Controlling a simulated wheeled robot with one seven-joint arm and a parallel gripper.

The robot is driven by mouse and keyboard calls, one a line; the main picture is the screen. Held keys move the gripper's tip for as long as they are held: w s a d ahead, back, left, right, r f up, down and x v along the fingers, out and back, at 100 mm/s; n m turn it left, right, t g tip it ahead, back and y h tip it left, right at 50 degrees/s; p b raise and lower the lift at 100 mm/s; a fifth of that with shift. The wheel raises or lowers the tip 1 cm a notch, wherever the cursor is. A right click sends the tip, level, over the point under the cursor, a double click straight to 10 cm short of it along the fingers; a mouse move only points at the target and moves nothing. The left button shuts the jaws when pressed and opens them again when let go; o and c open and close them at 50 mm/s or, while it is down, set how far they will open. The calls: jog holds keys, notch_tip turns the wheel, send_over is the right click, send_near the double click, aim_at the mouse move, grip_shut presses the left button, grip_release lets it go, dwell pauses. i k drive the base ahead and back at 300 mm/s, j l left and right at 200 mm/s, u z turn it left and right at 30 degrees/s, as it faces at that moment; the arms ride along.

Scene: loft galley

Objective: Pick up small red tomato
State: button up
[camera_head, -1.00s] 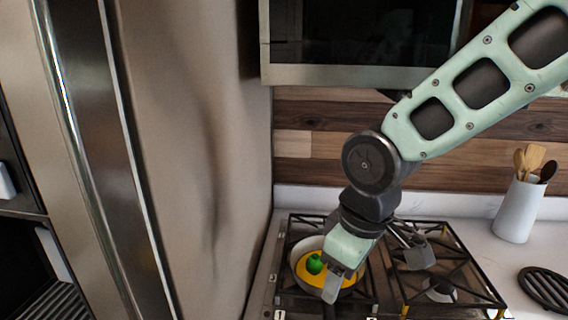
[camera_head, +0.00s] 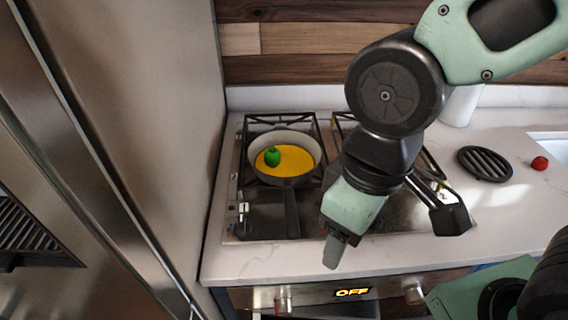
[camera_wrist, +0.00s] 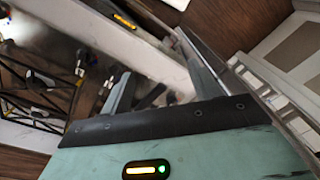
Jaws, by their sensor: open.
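The small red tomato (camera_head: 540,163) sits on the white counter at the right in the head view, just right of a dark ribbed trivet. It does not show in the wrist view. My gripper (camera_head: 391,238) is open and empty. It hangs over the front of the stove, well to the left of the tomato and nearer to me. In the wrist view my gripper (camera_wrist: 157,72) has its fingers spread, with nothing seen between them.
A pan (camera_head: 316,150) with yellow contents and a green item stands on the stove (camera_head: 262,222). The dark trivet (camera_head: 485,163) lies between stove and tomato. A pale sink edge (camera_head: 545,140) is behind the tomato. The fridge (camera_head: 150,120) stands at left. The right front counter is clear.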

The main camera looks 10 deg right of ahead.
aim_at(541, 163)
jog(key=z, duration=1.7)
jog(key=u, duration=1.9)
jog(key=z, duration=1.85)
